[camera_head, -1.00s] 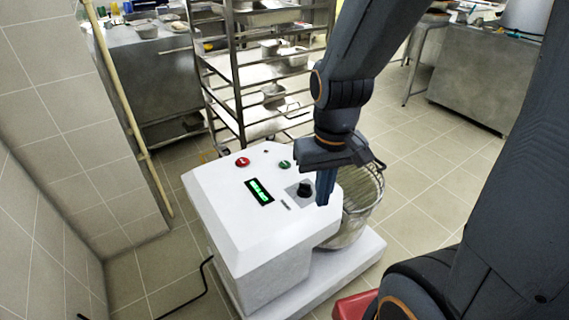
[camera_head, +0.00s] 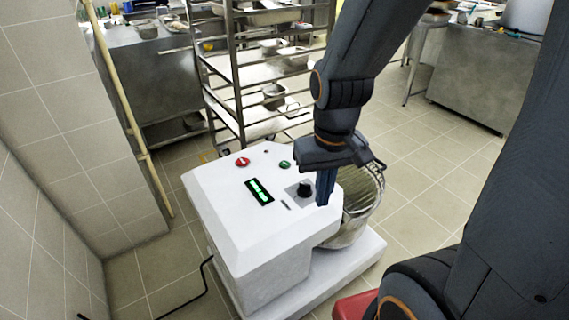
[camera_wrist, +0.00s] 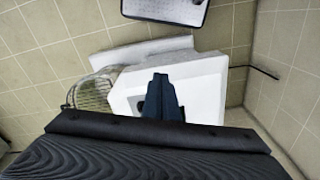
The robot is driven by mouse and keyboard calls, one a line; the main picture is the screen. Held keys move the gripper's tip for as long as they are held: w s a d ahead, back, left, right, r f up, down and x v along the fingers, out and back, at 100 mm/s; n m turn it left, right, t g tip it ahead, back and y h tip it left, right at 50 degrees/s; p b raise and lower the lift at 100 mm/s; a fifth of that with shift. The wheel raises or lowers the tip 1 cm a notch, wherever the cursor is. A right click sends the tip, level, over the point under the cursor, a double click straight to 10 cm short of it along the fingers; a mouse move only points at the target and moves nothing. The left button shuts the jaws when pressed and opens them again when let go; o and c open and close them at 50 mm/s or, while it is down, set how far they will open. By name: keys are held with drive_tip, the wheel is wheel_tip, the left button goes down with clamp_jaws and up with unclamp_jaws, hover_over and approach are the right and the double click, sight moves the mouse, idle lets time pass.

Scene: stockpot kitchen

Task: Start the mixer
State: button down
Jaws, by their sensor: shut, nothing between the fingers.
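The mixer (camera_head: 225,215) is a white floor machine with a sloped top panel. The panel carries a red button (camera_head: 243,161), a green button (camera_head: 285,164), a lit green display (camera_head: 259,191) and a black knob (camera_head: 304,188). Its metal bowl with a wire guard (camera_head: 362,195) is on the right side. My gripper (camera_head: 325,200) is shut and points down at the panel's right edge, just right of the knob. In the wrist view my gripper (camera_wrist: 162,80) is in front of the white mixer (camera_wrist: 205,95) and hides the controls; contact cannot be told.
A metal rack (camera_head: 240,90) with trays stands behind the mixer. Steel counters (camera_head: 470,85) are at the back. A tiled wall is on the left, with a yellowish pipe (camera_head: 125,105). A black cable (camera_head: 190,300) lies on the floor. Open floor is at right.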

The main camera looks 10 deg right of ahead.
idle(0.3)
drive_tip(key=n+t+y+p, duration=0.5)
drive_tip(key=n+t+p, duration=0.2)
drive_tip(key=n, duration=0.8)
hover_over(288, 165)
drive_tip(key=shift+f, duration=2.9)
drive_tip(key=shift+f, duration=0.1)
wheel_tip(288, 165, down, 8)
drive_tip(key=b, duration=0.6)
drive_tip(key=shift+r, duration=0.25)
drive_tip(key=shift+f+b, duration=0.55)
drive_tip(key=shift+f, duration=0.1)
